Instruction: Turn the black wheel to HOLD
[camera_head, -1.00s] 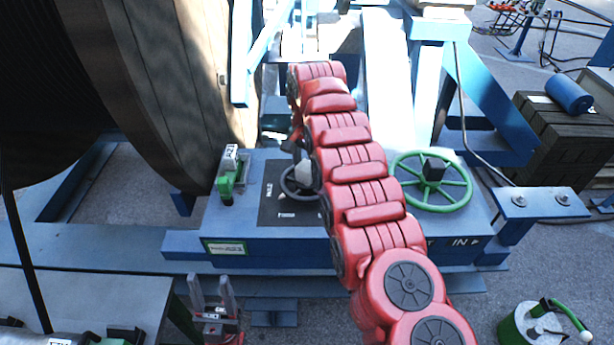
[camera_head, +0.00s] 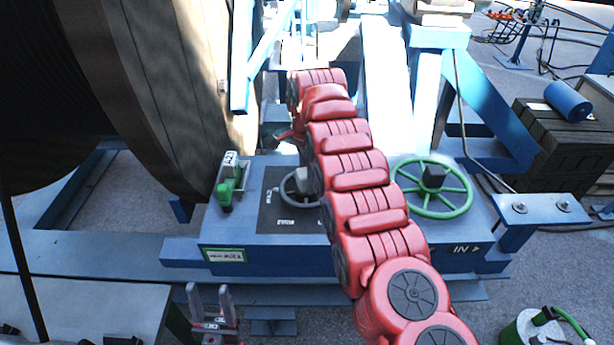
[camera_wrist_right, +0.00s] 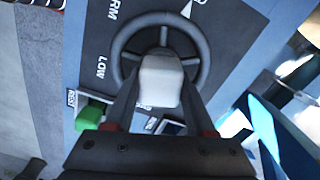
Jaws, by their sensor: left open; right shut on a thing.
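The black wheel (camera_head: 287,188) lies on a dark label plate on the blue console, partly covered by my red right arm in the head view. In the right wrist view the wheel (camera_wrist_right: 203,52) shows with its rim and a pale block (camera_wrist_right: 161,82) at its hub. My right gripper (camera_wrist_right: 160,92) is shut on that block, one finger on each side. LOW and part of another word are readable on the plate, and a white pointer mark is near the rim. HOLD cannot be read for certain. My left gripper (camera_head: 209,293) is open and empty, in front of the console, away from the wheel.
A green handwheel (camera_head: 460,201) stands right of my arm on the console (camera_head: 350,258). A green lever block (camera_head: 228,188) is at its left. A large cable reel (camera_head: 150,90) rises behind left. A green can (camera_head: 520,330) stands on the floor at lower right.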

